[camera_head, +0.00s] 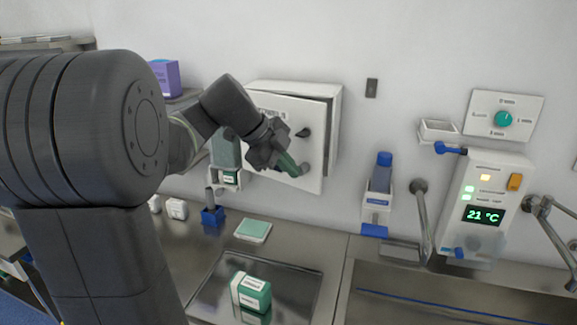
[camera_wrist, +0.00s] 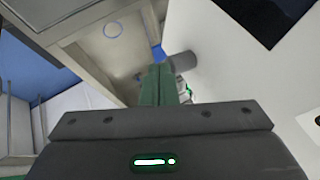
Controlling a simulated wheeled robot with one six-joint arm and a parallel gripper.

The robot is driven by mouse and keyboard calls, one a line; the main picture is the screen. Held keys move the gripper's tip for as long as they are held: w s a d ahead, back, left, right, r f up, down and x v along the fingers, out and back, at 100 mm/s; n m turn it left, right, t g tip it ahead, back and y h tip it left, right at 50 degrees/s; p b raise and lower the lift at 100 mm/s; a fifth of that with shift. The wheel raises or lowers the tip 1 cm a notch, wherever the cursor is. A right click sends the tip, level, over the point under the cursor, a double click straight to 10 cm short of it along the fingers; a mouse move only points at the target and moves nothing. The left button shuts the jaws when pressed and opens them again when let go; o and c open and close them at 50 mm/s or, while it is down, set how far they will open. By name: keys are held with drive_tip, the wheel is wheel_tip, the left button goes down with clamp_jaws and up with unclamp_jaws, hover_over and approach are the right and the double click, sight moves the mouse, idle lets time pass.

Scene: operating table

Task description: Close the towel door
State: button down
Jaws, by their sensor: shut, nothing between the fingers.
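The white towel cabinet (camera_head: 333,110) hangs on the wall. Its door (camera_head: 312,148) stands a little open, with a gap along the top and right side. The door's label is partly hidden by my arm. A dark latch (camera_head: 303,132) and a grey knob (camera_head: 305,169) are on the door. My gripper (camera_head: 291,168) is in front of the door's lower part, its green fingers shut and empty beside the knob. In the wrist view the shut fingers (camera_wrist: 160,85) point toward a grey cylinder (camera_wrist: 180,64) next to a white panel (camera_wrist: 222,65). Whether they touch is unclear.
A dispenser with a blue cap (camera_head: 384,160) and a panel reading 21 °C (camera_head: 483,215) are on the wall at right. Below, a green and white box (camera_head: 250,293) stands on a steel tray (camera_head: 305,285). A green pad (camera_head: 253,230) lies on the counter.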

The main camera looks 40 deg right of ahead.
sight(306, 157)
drive_tip(key=d+b, duration=0.1)
drive_tip(key=d, duration=0.1)
drive_tip(key=d+n+t+b, duration=0.1)
drive_tip(key=d, duration=0.1)
drive_tip(key=w+d+n+b, duration=0.1)
drive_tip(key=shift+d, duration=0.4)
drive_tip(key=shift+w+d, duration=0.2)
drive_tip(key=shift+d, duration=0.1)
drive_tip(key=shift+r, duration=0.1)
